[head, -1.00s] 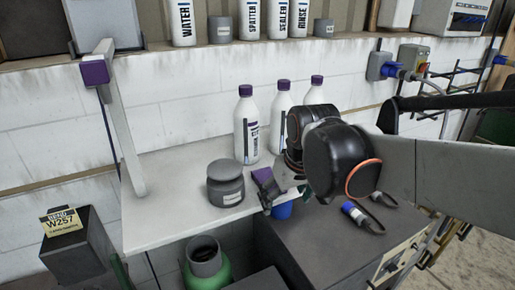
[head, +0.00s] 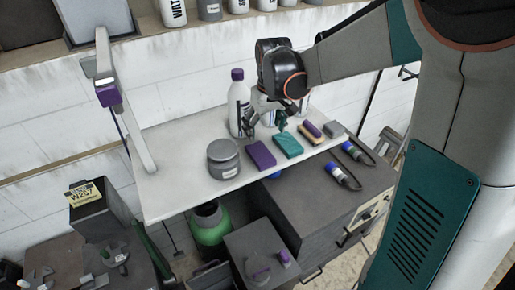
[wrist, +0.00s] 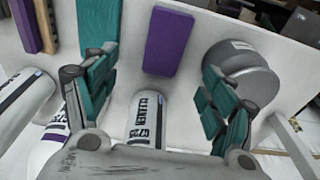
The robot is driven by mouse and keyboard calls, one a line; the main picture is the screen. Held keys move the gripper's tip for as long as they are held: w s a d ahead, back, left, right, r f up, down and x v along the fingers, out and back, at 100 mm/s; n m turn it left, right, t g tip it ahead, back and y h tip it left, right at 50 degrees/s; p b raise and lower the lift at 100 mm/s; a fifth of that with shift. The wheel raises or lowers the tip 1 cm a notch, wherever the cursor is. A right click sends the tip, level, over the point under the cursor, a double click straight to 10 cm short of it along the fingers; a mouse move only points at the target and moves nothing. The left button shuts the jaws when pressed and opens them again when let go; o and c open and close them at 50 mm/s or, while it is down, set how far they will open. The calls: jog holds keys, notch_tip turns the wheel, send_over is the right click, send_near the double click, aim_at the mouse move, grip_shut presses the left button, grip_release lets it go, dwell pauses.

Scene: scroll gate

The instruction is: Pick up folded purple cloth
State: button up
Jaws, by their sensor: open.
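The folded purple cloth (head: 261,155) lies flat on the white shelf, between a grey lidded jar and a teal folded cloth. It also shows in the wrist view (wrist: 168,42), at the top middle, beyond my fingertips. My gripper (head: 266,125) is above the shelf, just behind the purple cloth and in front of the white bottles. In the wrist view my gripper (wrist: 155,88) has its teal-padded fingers wide apart with nothing held. The cloth is fully visible there and apart from both fingers.
The grey jar (head: 223,158) stands left of the cloth, close to one finger in the wrist view. The teal cloth (head: 288,145) lies to its right, then a brush (head: 310,132). White bottles (head: 240,103) stand behind. The shelf's front edge is close to the cloth.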

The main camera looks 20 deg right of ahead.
send_over(260, 153)
jog(key=d, duration=0.1)
notch_tip(260, 153, down, 5)
jog(key=shift+a+f+p, duration=0.2)
jog(key=shift+f, duration=1.15)
jog(key=shift+a+f+p, duration=0.15)
jog(key=shift+a+f, duration=0.05)
jog(key=shift+f, duration=1.15)
jog(key=shift+c, duration=0.6)
jog(key=c, duration=1)
